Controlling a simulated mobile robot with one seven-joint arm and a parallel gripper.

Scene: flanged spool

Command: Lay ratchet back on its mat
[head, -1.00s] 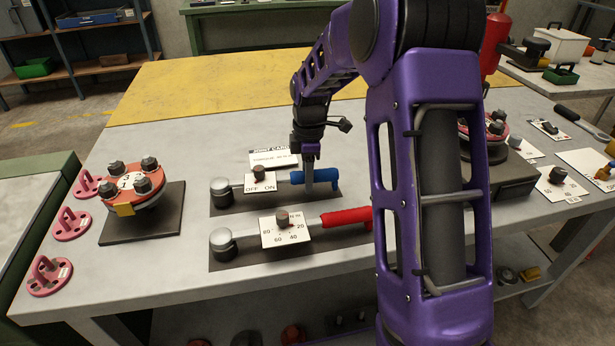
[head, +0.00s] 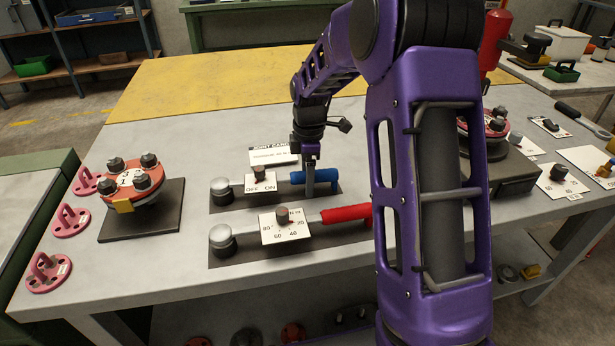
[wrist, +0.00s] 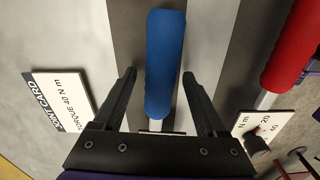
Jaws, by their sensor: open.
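The ratchet with the blue handle (head: 325,176) lies flat along its dark mat (head: 228,199). Its round head is at the left, and an OFF/ON card with a knob is by its shaft. My gripper (head: 309,187) is at the blue handle, pointing down. In the wrist view, my gripper (wrist: 160,85) is open, with one finger on each side of the blue handle (wrist: 165,60) and a gap on both sides. I cannot tell how deep the fingertips reach beside the handle.
A red-handled wrench (head: 345,213) with a numbered dial card lies parallel, close in front. A joint card (head: 272,155) stands behind. A red flanged spool (head: 135,182) is on a dark plate at left, near several pink flanges (head: 72,222). The yellow back area (head: 220,90) is clear.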

